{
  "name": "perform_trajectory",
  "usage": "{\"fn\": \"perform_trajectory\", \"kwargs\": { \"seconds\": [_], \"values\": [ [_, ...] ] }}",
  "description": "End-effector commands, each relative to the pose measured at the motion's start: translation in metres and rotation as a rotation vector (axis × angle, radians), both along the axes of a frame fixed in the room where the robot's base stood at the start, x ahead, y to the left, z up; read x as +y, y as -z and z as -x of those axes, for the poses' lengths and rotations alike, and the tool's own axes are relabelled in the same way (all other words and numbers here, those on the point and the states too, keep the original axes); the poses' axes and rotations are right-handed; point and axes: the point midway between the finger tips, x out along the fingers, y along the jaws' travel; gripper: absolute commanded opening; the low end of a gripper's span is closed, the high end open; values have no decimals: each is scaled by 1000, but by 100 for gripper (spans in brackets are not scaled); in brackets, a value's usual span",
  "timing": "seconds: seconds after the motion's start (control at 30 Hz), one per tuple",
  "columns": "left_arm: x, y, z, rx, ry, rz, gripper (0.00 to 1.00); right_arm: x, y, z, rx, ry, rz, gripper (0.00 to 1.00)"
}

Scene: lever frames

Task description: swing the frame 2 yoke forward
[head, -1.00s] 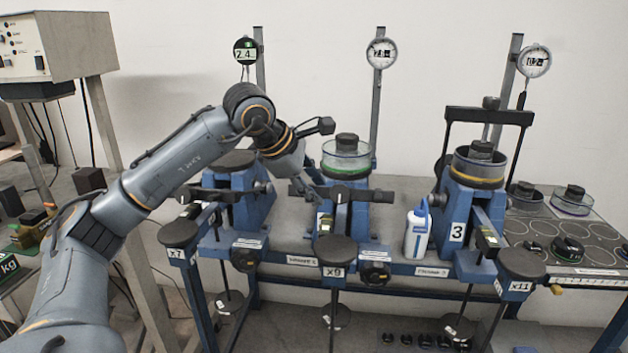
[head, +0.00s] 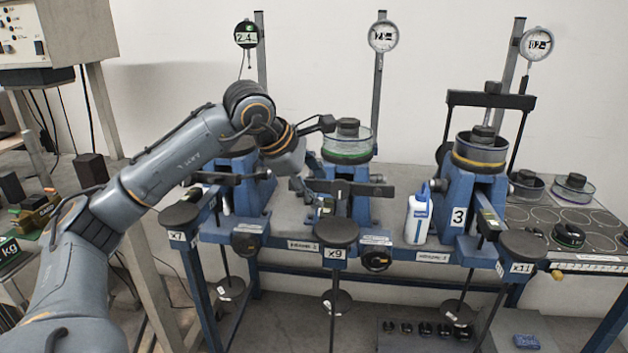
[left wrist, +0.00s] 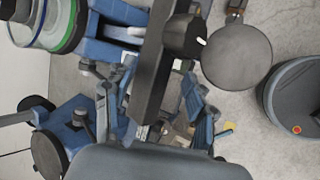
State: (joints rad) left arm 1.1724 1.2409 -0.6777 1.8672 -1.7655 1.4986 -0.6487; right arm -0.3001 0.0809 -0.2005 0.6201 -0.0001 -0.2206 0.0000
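Frame 2 is the middle blue stand, with a green-ringed cell (head: 347,145) and a round x9 pan (head: 337,233) in front. Its yoke shows as a dark crossbar (head: 352,188), low in front of the cell. The crossbar (left wrist: 158,60) also shows large in the left wrist view. My left gripper (head: 304,187) is at the bar's left end. In the left wrist view the left gripper's fingers (left wrist: 150,108) are spread, one on each side of the bar's end, with gaps visible. Contact is unclear. My right gripper is not in view.
Frame 3 (head: 470,195) stands at right with its dark yoke (head: 490,100) raised over its cell. A white bottle (head: 417,218) stands between frames 2 and 3. Another blue frame (head: 245,195) is at left, partly behind my arm. Dial gauges stand behind.

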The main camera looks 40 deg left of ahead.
Motion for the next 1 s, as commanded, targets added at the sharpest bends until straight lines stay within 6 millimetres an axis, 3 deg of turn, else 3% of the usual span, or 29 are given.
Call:
{"fn": "perform_trajectory", "kwargs": {
  "seconds": [0.07,0.53,1.0],
  "values": [
    [0,6,1,16,0,-1,47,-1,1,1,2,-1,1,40],
    [1,-2,3,4,0,-2,47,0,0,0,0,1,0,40],
    [12,-74,53,1,-1,-2,47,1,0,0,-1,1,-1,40]
  ]
}}
